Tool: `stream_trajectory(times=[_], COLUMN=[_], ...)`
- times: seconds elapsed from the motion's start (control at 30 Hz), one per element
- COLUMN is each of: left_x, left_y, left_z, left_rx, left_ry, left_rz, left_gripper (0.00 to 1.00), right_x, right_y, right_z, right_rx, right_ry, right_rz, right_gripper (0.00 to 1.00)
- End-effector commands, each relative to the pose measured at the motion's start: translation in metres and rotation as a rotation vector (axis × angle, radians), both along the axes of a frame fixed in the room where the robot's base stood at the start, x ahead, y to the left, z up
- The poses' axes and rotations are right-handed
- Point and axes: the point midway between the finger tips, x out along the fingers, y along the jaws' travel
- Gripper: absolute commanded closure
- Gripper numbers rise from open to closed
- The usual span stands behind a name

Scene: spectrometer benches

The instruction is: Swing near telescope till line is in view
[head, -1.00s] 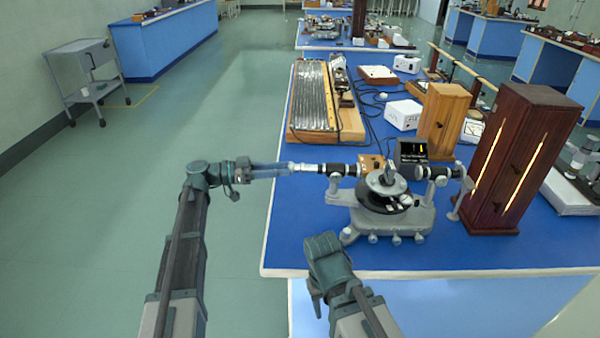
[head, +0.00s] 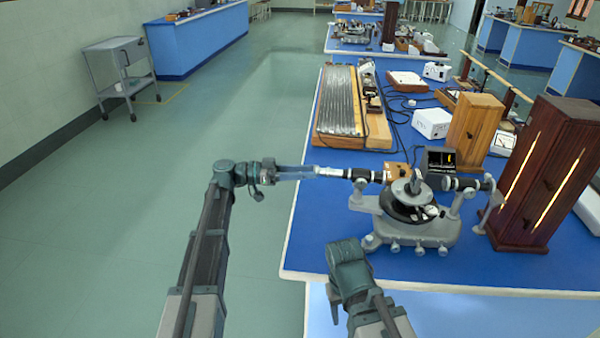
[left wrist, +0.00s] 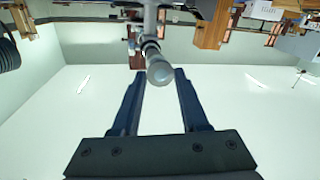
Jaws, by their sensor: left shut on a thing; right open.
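The grey spectrometer (head: 425,232) stands near the front edge of the blue bench, with a round black and silver table (head: 408,200) in its middle. Its near telescope (head: 362,175), a black tube with a pale eyepiece end, points left over the bench edge. My left gripper (head: 316,172) is shut on that eyepiece end. In the left wrist view the telescope's round end (left wrist: 160,72) sits between the fingertips. A second tube (head: 462,184) points right, towards a tall dark-wood box. A small dark screen (head: 440,164) shows a yellow mark. My right gripper (head: 336,312) is open, empty and lower, off the bench's front.
The dark-wood box (head: 545,180) with glowing slits stands right of the spectrometer. A lighter wooden box (head: 473,130), a white box (head: 432,123) and a ridged panel (head: 340,100) stand behind. Open floor (head: 220,130) lies to the left, with a grey trolley (head: 120,68).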

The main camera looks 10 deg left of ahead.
Motion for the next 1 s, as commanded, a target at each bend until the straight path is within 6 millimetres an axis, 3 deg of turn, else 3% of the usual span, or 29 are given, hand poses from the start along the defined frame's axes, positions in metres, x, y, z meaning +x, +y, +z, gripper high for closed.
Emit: stream_trajectory(times=[0.03, 0.5, 0.53, 0.6, 0.7, 0.73, 0.77, 1.0], left_x=[-0.022, -0.022, -0.022, -0.021, -0.022, -0.022, -0.004, 0.0], left_y=[-0.061, -0.061, -0.061, -0.061, -0.061, -0.061, -0.011, 0.001], left_z=[0.0, 0.0, 0.0, 0.0, -0.001, -0.001, 0.0, 0.001], left_rx=[0.0, 0.0, 0.001, 0.001, 0.004, 0.005, -0.003, -0.006], left_ry=[0.003, 0.001, 0.001, 0.0, -0.001, -0.001, 0.0, 0.001], left_rz=[-0.114, -0.113, -0.114, -0.113, -0.112, -0.112, -0.008, -0.007], left_gripper=[1.0, 1.0, 0.51, 0.39, 0.39, 0.39, 0.39, 0.39], right_x=[0.0, 0.0, 0.0, 0.0, 0.0, 0.0, 0.0, 0.0], right_y=[0.0, 0.0, 0.0, 0.0, 0.0, 0.0, 0.0, 0.0], right_z=[0.0, 0.0, 0.0, 0.0, 0.0, 0.0, 0.0, 0.0], right_rx=[0.0, 0.0, 0.0, 0.0, 0.0, 0.0, 0.0, 0.0], right_ry=[0.0, 0.0, 0.0, 0.0, 0.0, 0.0, 0.0, 0.0], right_rz=[0.0, 0.0, 0.0, 0.0, 0.0, 0.0, 0.0, 0.0], right_gripper=[0.5, 0.5, 0.5, 0.5, 0.5, 0.5, 0.5, 0.5])
